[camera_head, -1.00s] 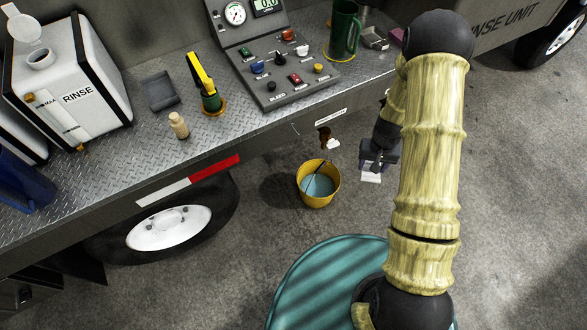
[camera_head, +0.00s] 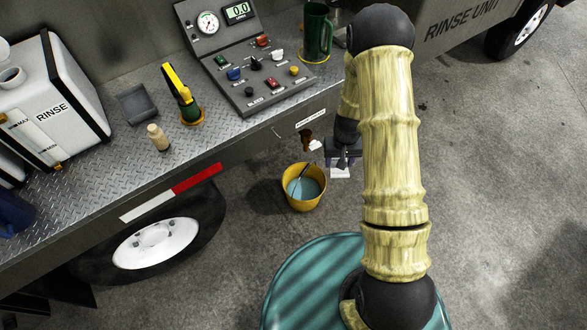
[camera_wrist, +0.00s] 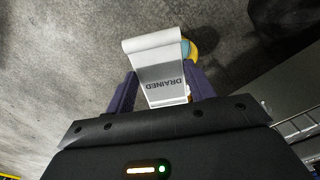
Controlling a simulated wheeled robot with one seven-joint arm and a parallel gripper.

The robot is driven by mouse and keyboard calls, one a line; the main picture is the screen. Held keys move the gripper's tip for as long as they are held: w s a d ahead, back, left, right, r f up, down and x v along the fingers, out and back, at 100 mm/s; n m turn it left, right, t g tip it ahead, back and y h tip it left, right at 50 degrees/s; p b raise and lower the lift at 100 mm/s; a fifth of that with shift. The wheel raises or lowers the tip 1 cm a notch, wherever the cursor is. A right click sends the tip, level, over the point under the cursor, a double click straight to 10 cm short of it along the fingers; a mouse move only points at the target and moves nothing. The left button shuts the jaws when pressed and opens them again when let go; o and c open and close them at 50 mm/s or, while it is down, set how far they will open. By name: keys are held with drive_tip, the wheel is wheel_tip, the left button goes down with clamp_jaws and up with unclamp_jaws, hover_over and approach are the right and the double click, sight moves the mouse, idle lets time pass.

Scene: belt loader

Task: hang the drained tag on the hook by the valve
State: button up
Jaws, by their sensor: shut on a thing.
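The white drained tag (camera_wrist: 160,75) is between my gripper's purple fingers in the wrist view, its lettering "DRAINED" upside down. My gripper (camera_wrist: 158,92) is shut on it. In the head view my gripper (camera_head: 341,160) holds the tag (camera_head: 340,173) below the truck bed's edge, just right of the brown valve (camera_head: 306,138). A small white piece (camera_head: 316,145) is beside the valve. I cannot make out the hook; a white label strip (camera_head: 311,119) is on the edge above the valve. The tag appears apart from the edge.
A yellow bucket (camera_head: 303,203) with bluish liquid stands on the floor below the valve. The bed (camera_head: 120,177) carries a control panel (camera_head: 262,100), a green mug (camera_head: 318,32) and a rinse tank (camera_head: 72,125). Open floor lies to the right.

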drive_tip(key=w+a+f+t+b, duration=0.1)
drive_tip(key=w+f+t+b, duration=0.6)
drive_tip(key=b, duration=0.7)
drive_tip(key=a+f+n+t+y+b, duration=0.2)
drive_tip(key=a+t+b, duration=0.3)
drive_tip(key=b, duration=1)
drive_tip(key=s+a+f+n+t+y+b, duration=0.1)
drive_tip(key=a+f+t+y+b, duration=0.3)
drive_tip(key=b, duration=1.2)
drive_tip(key=a+t, duration=0.1)
drive_tip(key=a, duration=0.3)
drive_tip(key=shift+s+f+n, duration=0.15)
drive_tip(key=shift+n, duration=0.25)
drive_tip(key=shift+a, duration=0.2)
drive_tip(key=shift+w+a+f+p, duration=0.25)
drive_tip(key=shift+w+a, duration=0.6)
drive_tip(key=shift+w, duration=0.5)
drive_tip(key=shift+w+a+f+p, duration=0.3)
drive_tip(key=shift+w+a, duration=0.55)
drive_tip(key=shift+w, duration=0.55)
drive_tip(key=shift+w+a+f+p, duration=0.25)
drive_tip(key=shift+w+a, duration=0.6)
drive_tip(key=shift+w, duration=0.5)
